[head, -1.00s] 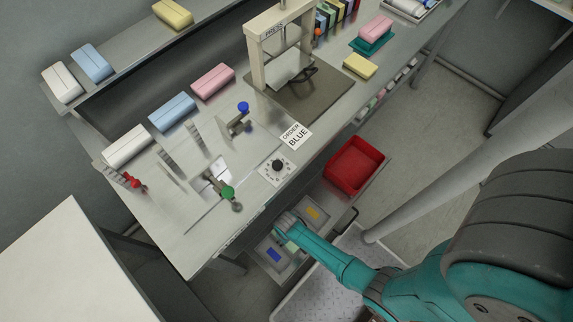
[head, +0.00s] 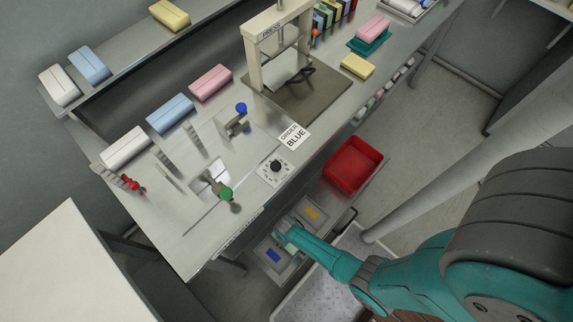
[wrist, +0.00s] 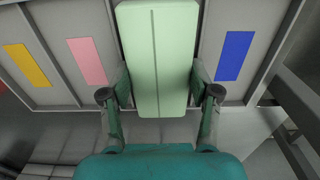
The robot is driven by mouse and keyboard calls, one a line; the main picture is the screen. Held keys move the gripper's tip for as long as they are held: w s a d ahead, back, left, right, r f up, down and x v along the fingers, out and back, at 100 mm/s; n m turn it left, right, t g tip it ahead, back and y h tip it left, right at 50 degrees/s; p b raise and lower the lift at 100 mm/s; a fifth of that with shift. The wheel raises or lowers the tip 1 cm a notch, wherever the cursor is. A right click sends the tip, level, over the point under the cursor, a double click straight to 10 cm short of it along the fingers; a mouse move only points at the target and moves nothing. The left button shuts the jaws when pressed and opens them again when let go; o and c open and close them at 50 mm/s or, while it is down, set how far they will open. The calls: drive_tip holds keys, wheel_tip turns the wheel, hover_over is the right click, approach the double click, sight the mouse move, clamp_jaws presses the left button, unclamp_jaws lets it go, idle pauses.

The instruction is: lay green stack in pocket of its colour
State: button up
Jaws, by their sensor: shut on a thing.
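The green stack (wrist: 157,60), a pale green block with a lengthwise groove, is held between the two fingers of my gripper (wrist: 160,92) in the wrist view. It hangs over the row of pockets between the pink-marked pocket (wrist: 87,60) and the blue-marked pocket (wrist: 234,56), and hides what is beneath it. A yellow-marked pocket (wrist: 26,65) lies farther left. I cannot tell how high the stack is above the pocket floor. In the head view my gripper (head: 284,238) is at the pocket drawer under the bench, between the yellow label (head: 312,213) and the blue label (head: 272,256).
A red bin (head: 353,165) stands beside the pocket drawer. A grey post is at the right.

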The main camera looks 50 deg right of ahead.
drive_tip(key=shift+f, duration=0.2)
idle(0.5)
drive_tip(key=o, duration=1)
drive_tip(key=shift+r, duration=0.15)
wheel_tip(320, 180, up, 12)
drive_tip(key=shift+f, duration=0.1)
idle(0.4)
